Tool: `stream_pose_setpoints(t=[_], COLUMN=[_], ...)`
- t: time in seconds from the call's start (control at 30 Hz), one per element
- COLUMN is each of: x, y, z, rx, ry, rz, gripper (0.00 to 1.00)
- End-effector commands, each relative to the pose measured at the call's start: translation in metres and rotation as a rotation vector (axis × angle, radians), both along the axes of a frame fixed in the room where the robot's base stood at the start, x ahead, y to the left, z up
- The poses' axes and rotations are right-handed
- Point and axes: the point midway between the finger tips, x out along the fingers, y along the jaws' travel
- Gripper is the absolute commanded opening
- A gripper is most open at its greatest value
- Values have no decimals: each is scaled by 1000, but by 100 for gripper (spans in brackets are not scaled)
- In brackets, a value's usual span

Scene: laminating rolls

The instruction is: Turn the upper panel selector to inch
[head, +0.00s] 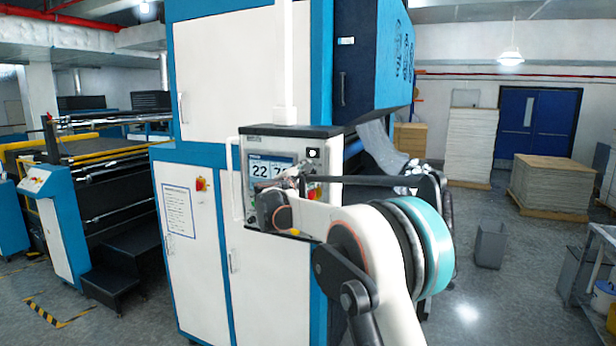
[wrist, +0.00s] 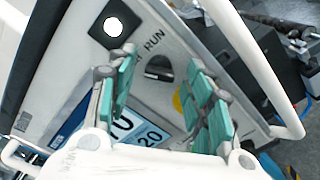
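The upper panel selector (wrist: 159,69) is a dark knob on the light panel face in the wrist view. The word RUN is printed above it. Another label on its left is mostly hidden by a finger. I cannot tell where the knob points. My gripper (wrist: 162,83) is open, its teal fingers spread to the left and right of the knob in the picture, with no clear contact.
A screen (wrist: 152,137) with large digits is near the fingers, and a round white lamp (wrist: 113,27) is beyond them. A yellow part (wrist: 181,98) shows beside the right finger. A white tubular rail (wrist: 262,65) borders the panel.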

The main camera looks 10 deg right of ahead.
Motion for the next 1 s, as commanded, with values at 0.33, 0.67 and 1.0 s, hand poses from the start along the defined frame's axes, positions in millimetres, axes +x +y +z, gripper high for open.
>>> stream_pose_setpoints(t=[0.33,0.67,1.0], x=[-12,-66,-96], y=[10,49,70], z=[1,0,0], rx=[0,0,0], ry=[0,-1,0], rz=[1,3,1], gripper=[47,47,47])
